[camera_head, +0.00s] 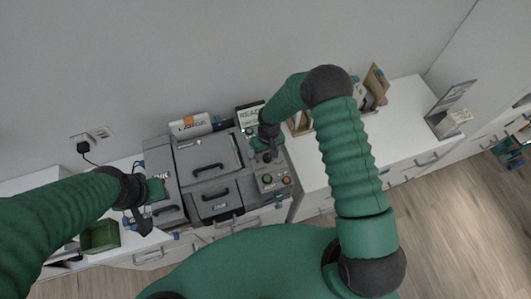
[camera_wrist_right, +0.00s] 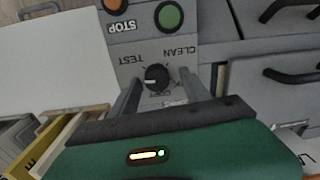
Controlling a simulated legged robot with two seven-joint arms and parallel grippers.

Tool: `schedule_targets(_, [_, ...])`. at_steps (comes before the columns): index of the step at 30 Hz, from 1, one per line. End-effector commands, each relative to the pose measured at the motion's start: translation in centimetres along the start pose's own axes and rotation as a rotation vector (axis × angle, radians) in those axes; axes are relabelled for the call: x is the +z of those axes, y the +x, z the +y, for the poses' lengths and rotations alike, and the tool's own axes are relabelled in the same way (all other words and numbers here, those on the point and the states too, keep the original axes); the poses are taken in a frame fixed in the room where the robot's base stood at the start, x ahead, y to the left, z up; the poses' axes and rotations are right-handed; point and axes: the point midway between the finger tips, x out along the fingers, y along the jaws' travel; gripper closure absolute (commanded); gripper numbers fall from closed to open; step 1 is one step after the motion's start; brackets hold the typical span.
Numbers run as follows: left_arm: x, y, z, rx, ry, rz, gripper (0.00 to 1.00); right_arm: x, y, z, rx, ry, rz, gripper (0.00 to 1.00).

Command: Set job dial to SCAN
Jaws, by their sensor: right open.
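The job dial (camera_wrist_right: 157,77) is a round black knob with a white pointer mark on the grey panel in the right wrist view. It sits between the fingers of my right gripper (camera_wrist_right: 160,95), which is open with a finger on each side and no clear contact. The labels appear upside down: TEST lies to the left and CLEAN above; the lettering below is partly hidden. The pointer mark shows at the knob's left. In the head view my right gripper (camera_head: 267,151) covers the dial.
A green button (camera_wrist_right: 169,16) and an orange STOP button (camera_wrist_right: 116,5) sit by the dial. A small display (camera_head: 250,116) stands behind the grey machine (camera_head: 207,160). Boxes (camera_head: 375,84) stand on the white desk to the right, with bare surface (camera_head: 405,125) nearby.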

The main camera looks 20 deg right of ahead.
Motion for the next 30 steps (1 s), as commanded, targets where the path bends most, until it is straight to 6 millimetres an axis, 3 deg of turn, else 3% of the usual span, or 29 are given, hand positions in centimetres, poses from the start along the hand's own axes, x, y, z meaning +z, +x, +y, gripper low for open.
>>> schedule_targets(3, [0.00,0.02,0.03,0.000,0.001,0.000,0.64,-0.02,0.00,-0.01,0.000,0.001,0.000,0.47])
schedule_targets(15, [0.00,0.01,0.02,0.000,0.001,0.000,0.64,-0.11,-0.11,-0.19,0.006,0.001,0.000,1.00])
schedule_targets(30, [0.20,0.84,0.03,0.000,0.001,0.000,0.64,-0.32,-0.02,-0.24,0.003,-0.101,0.001,1.00])
